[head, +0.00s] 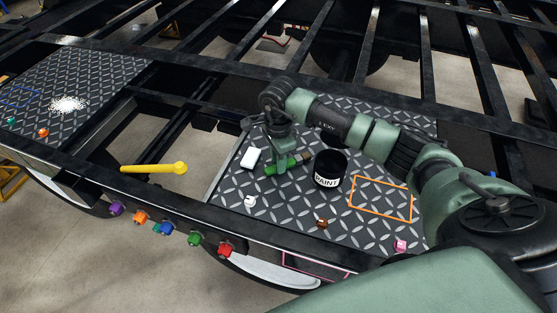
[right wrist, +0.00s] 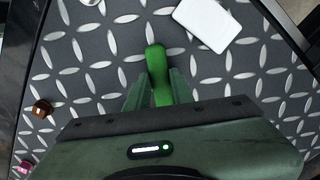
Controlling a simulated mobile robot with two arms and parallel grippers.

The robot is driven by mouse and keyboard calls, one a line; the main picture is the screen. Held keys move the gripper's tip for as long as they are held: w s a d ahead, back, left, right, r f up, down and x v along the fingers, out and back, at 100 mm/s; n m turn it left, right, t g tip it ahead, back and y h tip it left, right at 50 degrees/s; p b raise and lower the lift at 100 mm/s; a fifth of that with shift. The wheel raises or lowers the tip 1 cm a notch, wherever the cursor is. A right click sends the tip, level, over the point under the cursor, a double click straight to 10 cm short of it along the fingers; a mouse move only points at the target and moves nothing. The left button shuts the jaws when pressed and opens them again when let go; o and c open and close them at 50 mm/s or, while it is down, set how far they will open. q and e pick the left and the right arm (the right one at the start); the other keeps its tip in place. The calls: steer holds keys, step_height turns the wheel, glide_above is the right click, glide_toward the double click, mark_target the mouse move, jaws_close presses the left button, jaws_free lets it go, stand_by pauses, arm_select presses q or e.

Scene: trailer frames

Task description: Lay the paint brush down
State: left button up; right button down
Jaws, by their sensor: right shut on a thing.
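The paint brush (head: 282,166) has a green handle and a darker head at its right end. My right gripper (head: 276,162) is shut on its handle, low over the diamond-plate panel (head: 270,221). In the right wrist view the green handle of the paint brush (right wrist: 156,62) sticks out between the fingers of my right gripper (right wrist: 157,92). I cannot tell whether the brush touches the plate. A black paint can (head: 329,168) labelled PAINT stands just right of the brush. My left gripper is not in view.
A white block (head: 250,158) lies left of the gripper. An orange outlined rectangle (head: 381,199) on the plate, right of the can, is empty. A white knob (head: 249,201) and brown knob (head: 322,223) are nearer the front. A yellow handle (head: 153,168) sits left. Dark frame beams cross behind.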

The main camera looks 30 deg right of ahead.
steer(key=shift+f, duration=0.15)
stand_by(0.3)
steer(key=c, duration=1.1)
jaws_free()
steer(key=shift+c, duration=0.2)
step_height(320, 180, up, 7)
steer(key=b, duration=0.2)
steer(key=shift+b, duration=0.35)
steer(key=shift+r, duration=0.4)
